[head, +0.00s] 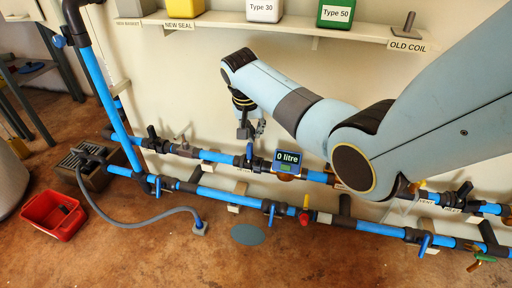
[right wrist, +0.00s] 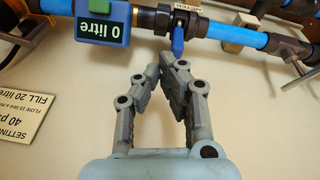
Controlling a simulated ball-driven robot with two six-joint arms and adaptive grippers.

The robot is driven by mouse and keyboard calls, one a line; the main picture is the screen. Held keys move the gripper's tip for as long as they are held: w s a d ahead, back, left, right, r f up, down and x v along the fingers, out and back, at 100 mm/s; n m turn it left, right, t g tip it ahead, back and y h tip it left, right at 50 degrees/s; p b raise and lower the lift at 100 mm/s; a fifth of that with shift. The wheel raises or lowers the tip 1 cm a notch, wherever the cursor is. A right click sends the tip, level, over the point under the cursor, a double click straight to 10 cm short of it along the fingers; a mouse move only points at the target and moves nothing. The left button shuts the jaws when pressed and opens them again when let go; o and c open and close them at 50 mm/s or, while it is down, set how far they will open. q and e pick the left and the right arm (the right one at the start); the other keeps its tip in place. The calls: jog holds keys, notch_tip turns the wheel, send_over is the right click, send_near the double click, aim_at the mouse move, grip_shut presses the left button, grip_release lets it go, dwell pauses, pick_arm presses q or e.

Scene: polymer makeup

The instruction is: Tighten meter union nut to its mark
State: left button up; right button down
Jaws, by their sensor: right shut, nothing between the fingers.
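The meter (head: 288,160), a small box with a "0 litre" display, sits on the upper blue pipe run. It also shows upside down in the right wrist view (right wrist: 102,24). I cannot make out the union nut's mark. My right gripper (head: 249,131) is in front of the wall, above the pipe and left of the meter. In the right wrist view its fingers (right wrist: 161,70) are shut and empty, apart from the pipe. My left gripper is not in view.
A shelf (head: 350,36) with labelled containers runs along the wall above. A lower blue pipe run (head: 225,197) with valves lies in front. A red bin (head: 53,214), a grey hose (head: 135,221) and a drain box (head: 84,165) are at the left.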

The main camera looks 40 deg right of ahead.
jog(key=b, duration=0.3)
send_over(258, 162)
jog(key=w, duration=0.2)
jog(key=x, duration=0.5)
jog(key=shift+s+a+f, duration=0.15)
jog(key=shift+s+f, duration=0.15)
jog(key=shift+f, duration=0.35)
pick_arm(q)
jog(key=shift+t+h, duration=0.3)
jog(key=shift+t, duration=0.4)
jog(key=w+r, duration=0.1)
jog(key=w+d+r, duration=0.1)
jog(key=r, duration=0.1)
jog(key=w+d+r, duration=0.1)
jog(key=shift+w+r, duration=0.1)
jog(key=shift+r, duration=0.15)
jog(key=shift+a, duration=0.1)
